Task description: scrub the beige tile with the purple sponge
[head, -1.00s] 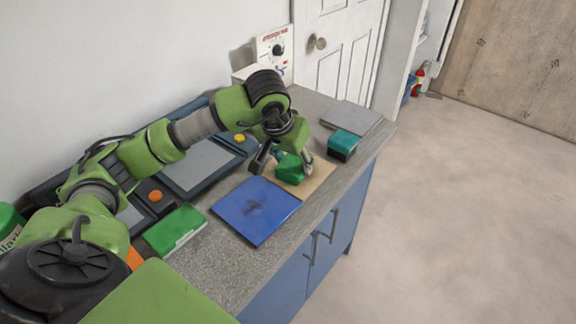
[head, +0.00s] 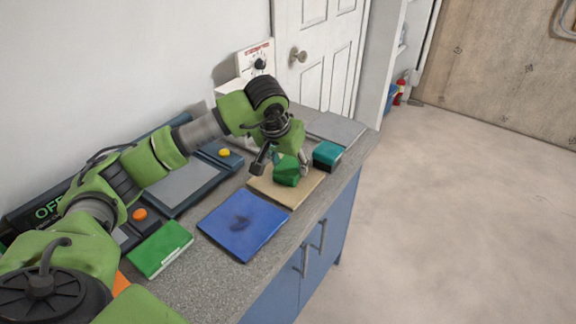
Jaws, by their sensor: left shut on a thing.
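The beige tile (head: 293,194) lies flat on the grey counter, between a blue tile and a grey tile. My left gripper (head: 283,165) is over its far part, pointing down, shut on a green block-shaped sponge (head: 287,173). The green sponge is at or just above the beige tile; whether it touches cannot be told. The fingers and sponge hide part of the tile, and no mark shows on its bare part. I see no purple sponge. A teal sponge with a dark lower side (head: 327,154) stands beside the beige tile on the right. My right gripper is out of view.
The blue tile (head: 225,238) with a dark smudge lies nearer. The grey tile (head: 335,128) lies at the far end. A green box (head: 160,248) and panels with orange (head: 140,214) and yellow (head: 224,153) buttons line the left. The counter's right edge drops to the floor.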

